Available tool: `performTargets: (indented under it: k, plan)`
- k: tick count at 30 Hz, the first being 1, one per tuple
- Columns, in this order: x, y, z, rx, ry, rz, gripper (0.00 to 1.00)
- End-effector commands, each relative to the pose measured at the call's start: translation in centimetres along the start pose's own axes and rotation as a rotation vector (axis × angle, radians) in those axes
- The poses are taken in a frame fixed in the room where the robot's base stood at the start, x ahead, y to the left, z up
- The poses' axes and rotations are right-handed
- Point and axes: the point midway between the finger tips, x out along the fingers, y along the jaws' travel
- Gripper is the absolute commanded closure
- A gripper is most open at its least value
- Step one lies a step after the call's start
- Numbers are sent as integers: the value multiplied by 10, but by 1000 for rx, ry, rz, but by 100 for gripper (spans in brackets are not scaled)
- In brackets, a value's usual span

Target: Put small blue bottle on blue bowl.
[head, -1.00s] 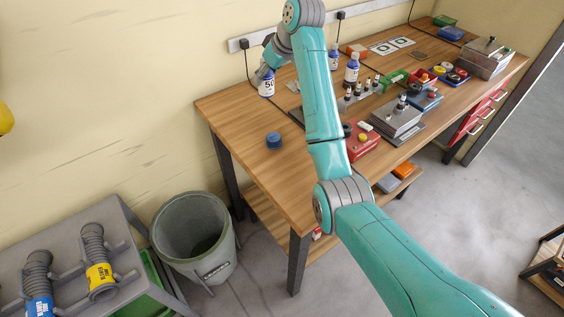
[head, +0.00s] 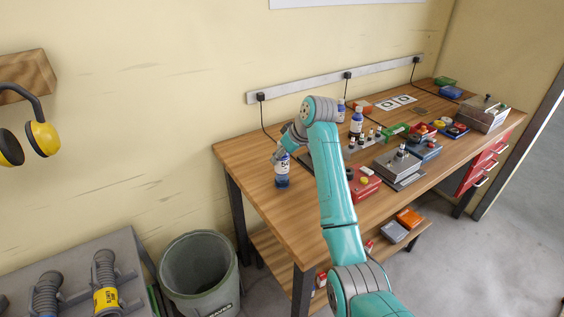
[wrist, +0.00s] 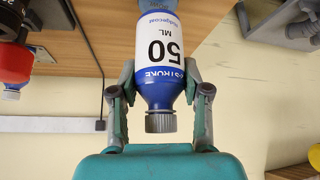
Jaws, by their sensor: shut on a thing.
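The small blue bottle (head: 281,166), with a white "50 ML" label and a grey cap, is upright at the left end of the workbench. The wrist view shows the bottle (wrist: 160,50) upside down in the picture, cap towards me. My gripper (head: 281,155) is shut on it near its shoulder, with one finger on each side in the wrist view (wrist: 159,85). The blue bowl (head: 282,184) is directly below the bottle, and its side shows at the top edge of the wrist view (wrist: 158,4). I cannot tell whether bottle and bowl touch.
The wooden workbench (head: 255,178) is clear around the bowl. A red box (head: 365,187), a grey metal box (head: 397,164) and other bottles (head: 356,122) stand to the right. A grey bin (head: 200,270) is on the floor below left.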

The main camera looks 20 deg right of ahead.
Motion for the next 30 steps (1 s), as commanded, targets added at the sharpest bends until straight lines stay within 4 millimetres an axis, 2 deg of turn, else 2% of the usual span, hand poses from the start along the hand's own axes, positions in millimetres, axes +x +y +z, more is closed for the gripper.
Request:
performTargets:
  k: [5,16,17,18,20,30]
  plan:
    - [19,0,13,1,-1,-1,90]
    - [22,0,14,0,1,0,90]
    - [23,0,15,0,0,0,51]
    - [23,0,14,0,1,0,41]
    - [23,0,14,0,1,0,28]
    - [21,0,14,0,1,0,28]
